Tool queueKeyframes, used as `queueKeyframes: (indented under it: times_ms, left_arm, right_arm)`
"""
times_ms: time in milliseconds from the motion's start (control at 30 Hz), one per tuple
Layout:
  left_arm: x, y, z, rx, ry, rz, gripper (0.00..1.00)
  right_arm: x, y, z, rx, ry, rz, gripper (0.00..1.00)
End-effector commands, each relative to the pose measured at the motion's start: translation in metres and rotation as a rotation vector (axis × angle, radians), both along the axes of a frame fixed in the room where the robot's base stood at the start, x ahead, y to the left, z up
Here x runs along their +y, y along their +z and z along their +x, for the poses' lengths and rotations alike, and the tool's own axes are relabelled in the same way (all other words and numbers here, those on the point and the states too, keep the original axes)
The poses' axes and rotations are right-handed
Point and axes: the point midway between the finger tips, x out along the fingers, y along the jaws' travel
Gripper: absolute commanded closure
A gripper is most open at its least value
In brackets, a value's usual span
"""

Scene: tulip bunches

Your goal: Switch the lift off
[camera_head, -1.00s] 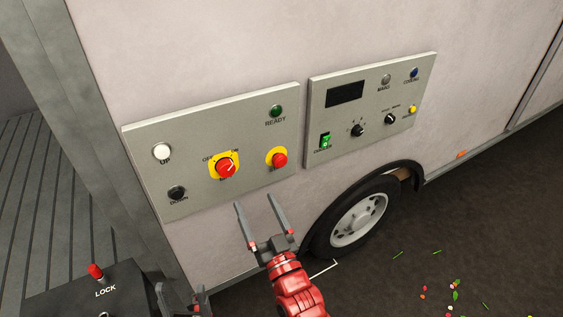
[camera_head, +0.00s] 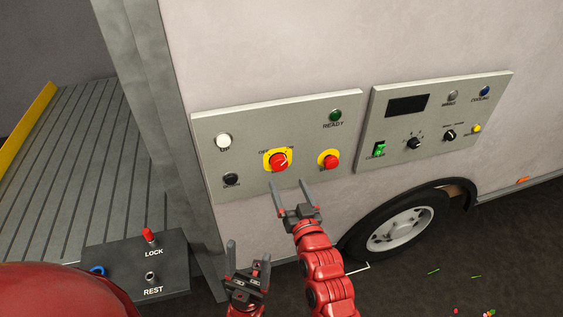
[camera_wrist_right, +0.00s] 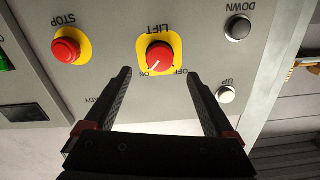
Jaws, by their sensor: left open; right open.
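The lift switch (camera_head: 278,162) is a red rotary knob on a yellow plate in the left grey panel (camera_head: 240,183). In the right wrist view the knob (camera_wrist_right: 158,57) shows upside down, its white line towards ON. My right gripper (camera_head: 288,182) is open and empty, just below the knob in the head view. In the right wrist view its fingers (camera_wrist_right: 160,73) point towards the panel, one to each side below the knob; I cannot tell any contact. My left gripper (camera_head: 248,250) is open and empty, lower and further left, away from the panel.
The red STOP button (camera_head: 329,162), white UP button (camera_head: 223,141), black DOWN button (camera_head: 231,179) and green READY lamp (camera_head: 335,116) surround the switch. A second panel (camera_head: 435,130) is to the right. A dark box (camera_head: 125,265) with LOCK and REST controls stands lower left.

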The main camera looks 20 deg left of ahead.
Motion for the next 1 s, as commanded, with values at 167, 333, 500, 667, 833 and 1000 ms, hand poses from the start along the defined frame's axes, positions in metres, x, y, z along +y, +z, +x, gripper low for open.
queueKeyframes:
  times_ms: [167, 333, 500, 667, 833, 1000]
  left_arm:
    - [0.0, 0.016, 0.0, 0.0, 0.0, 0.0, 0.29]
    - [0.0, 0.027, 0.0, 0.0, 0.0, 0.0, 0.29]
    - [0.0, 0.033, 0.0, 0.0, 0.0, 0.0, 0.29]
    - [0.0, 0.035, 0.0, 0.0, 0.0, 0.0, 0.29]
    - [0.0, 0.035, 0.0, 0.0, 0.0, 0.0, 0.29]
    - [0.0, 0.035, 0.0, 0.0, 0.0, 0.0, 0.29]
  right_arm:
    - [0.017, 0.005, 0.025, -0.001, 0.001, 0.001, 0.11]
    - [0.03, 0.004, 0.045, -0.001, 0.0, -0.001, 0.11]
    - [0.04, 0.002, 0.059, -0.002, 0.001, 0.0, 0.11]
    - [0.044, 0.002, 0.065, -0.002, -0.001, 0.002, 0.11]
    - [0.045, 0.001, 0.067, -0.003, -0.001, 0.002, 0.11]
    - [0.044, 0.001, 0.067, -0.002, -0.001, 0.002, 0.15]
